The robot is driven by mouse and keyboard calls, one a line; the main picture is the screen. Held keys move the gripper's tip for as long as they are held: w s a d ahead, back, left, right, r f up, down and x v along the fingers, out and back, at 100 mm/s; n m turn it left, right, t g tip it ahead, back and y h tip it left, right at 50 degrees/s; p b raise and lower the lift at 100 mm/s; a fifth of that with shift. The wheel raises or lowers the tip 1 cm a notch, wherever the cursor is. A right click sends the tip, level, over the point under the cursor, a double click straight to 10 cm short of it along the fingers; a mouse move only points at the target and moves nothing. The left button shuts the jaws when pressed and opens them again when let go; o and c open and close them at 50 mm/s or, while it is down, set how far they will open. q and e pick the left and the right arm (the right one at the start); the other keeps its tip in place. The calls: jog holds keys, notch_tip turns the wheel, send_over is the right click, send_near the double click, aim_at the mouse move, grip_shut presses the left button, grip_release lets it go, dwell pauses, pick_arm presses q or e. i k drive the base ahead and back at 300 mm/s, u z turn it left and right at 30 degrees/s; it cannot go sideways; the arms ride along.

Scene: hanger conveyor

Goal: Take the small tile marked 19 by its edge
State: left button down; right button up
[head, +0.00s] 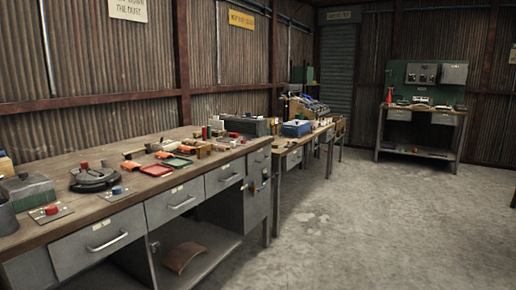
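I cannot make out a small tile marked 19; no number on any small item on the long workbench (75,227) is readable from here. Small coloured pieces lie on this bench, among them an orange block (156,170), a green-rimmed tray (177,162) and a red knob (52,209) on a flat plate. Neither of my grippers shows in the head view.
A dark round fixture (94,179) and a grey-green box (27,191) stand on the near bench. A second bench with a blue box (296,128) continues behind it. A workstation with a green backboard (397,72) stands far right. The concrete floor (370,220) is open.

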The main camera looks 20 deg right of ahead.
aim_at(186, 149)
jog(key=z, duration=1.1)
jog(key=i, duration=3.75)
jog(key=u, duration=3.35)
